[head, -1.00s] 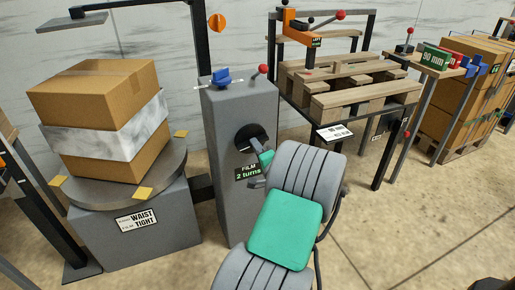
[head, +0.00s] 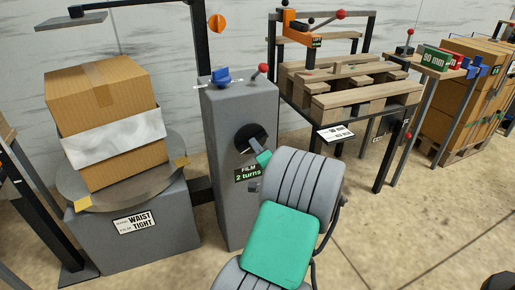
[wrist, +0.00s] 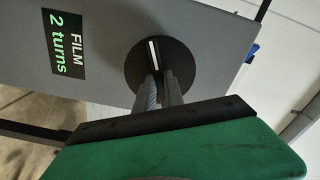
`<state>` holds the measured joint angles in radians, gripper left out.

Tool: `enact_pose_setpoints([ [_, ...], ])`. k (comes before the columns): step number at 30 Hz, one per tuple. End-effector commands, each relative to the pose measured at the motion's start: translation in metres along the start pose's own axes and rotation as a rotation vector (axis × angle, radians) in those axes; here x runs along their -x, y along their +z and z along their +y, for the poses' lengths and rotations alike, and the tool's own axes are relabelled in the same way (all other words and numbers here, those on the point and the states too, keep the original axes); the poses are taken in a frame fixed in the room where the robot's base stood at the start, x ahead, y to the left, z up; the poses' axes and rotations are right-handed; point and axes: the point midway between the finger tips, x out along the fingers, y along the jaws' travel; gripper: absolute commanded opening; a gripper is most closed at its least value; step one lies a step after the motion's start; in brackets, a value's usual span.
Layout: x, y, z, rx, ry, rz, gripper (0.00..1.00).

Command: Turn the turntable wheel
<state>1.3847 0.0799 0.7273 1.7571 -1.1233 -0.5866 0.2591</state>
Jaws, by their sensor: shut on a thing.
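The wheel is a black disc (head: 248,135) on the front of a grey pillar (head: 225,190), above a "FILM 2 turns" label (head: 248,174). In the wrist view the black disc (wrist: 148,82) carries a pale-striped grip bar (wrist: 154,52) across it. My gripper (wrist: 160,82) has its fingers at the disc, shut on this bar. In the head view my wrist partly hides the fingers. The round grey turntable (head: 120,202) carries a cardboard box (head: 105,100) with a white film band (head: 125,138) around it. Yellow pads (head: 82,203) mark its rim.
A blue knob (head: 221,77) and a red-tipped lever (head: 263,69) stand on top of the pillar. Floor (head: 400,230) is clear at front right.

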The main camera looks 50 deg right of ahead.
Motion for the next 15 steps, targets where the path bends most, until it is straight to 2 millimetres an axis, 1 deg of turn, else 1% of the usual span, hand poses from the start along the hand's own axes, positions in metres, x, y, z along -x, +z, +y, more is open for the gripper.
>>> enact_pose_setpoints([
  [2,0.0002,0.0001,0.0011,0.0,0.003,0.0,0.0],
  [3,0.0002,0.0,0.0012,0.0,0.003,0.0,0.16],
  [9,0.0001,0.0001,0.0006,-0.001,0.001,0.0,0.32],
  [10,0.0001,0.0001,0.0006,-0.001,0.001,0.0,0.35],
  [15,0.0,0.0002,0.0003,-0.001,0.001,0.0,0.35],
])
